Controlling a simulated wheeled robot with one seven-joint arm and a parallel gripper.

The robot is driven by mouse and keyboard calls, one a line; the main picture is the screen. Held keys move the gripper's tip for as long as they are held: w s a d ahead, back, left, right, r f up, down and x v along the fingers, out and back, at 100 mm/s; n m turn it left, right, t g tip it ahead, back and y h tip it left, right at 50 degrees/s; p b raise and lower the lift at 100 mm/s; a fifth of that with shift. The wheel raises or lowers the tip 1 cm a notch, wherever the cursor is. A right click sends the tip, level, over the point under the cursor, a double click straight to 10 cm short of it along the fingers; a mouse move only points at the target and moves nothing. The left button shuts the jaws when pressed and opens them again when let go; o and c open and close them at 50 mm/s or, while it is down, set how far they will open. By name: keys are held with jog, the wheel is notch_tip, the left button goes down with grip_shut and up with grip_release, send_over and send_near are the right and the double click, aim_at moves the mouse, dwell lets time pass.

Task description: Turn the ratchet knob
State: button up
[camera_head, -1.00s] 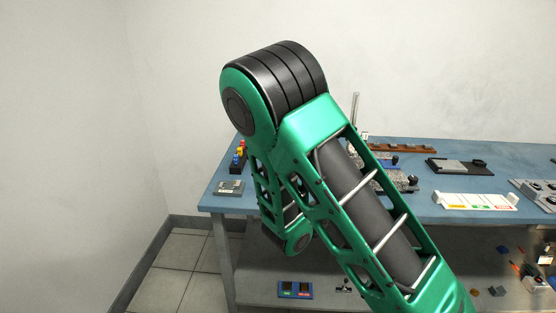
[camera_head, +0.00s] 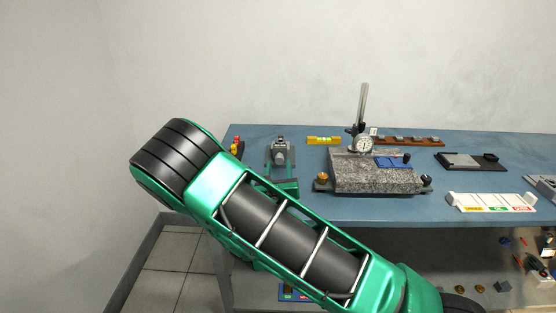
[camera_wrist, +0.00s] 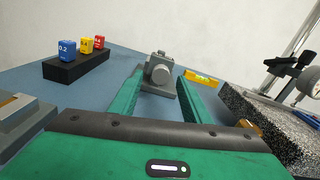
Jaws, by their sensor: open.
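The grey instrument (camera_head: 281,144) stands towards the back left of the blue bench; it also shows in the wrist view (camera_wrist: 158,59). A round grey knob (camera_wrist: 159,76), which looks like the ratchet knob, faces the wrist camera. My gripper (camera_wrist: 160,84) is open, with its two green fingers pointing at the instrument. The knob appears between the fingertips, and no finger is seen touching it. I cannot tell whether the tips reach it. In the head view my gripper (camera_head: 281,163) is small and its lower part is partly hidden by my arm.
A granite block (camera_head: 372,174) with a dial gauge (camera_head: 363,144) stands right of my gripper. A yellow level (camera_head: 324,140) lies behind. A black rack (camera_wrist: 77,67) with coloured blocks is left. A white tray (camera_head: 490,203) sits at the right front. Bench is bare before the granite block.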

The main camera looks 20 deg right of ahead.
aim_at(279, 161)
jog(key=shift+x, duration=3)
jog(key=c, duration=1)
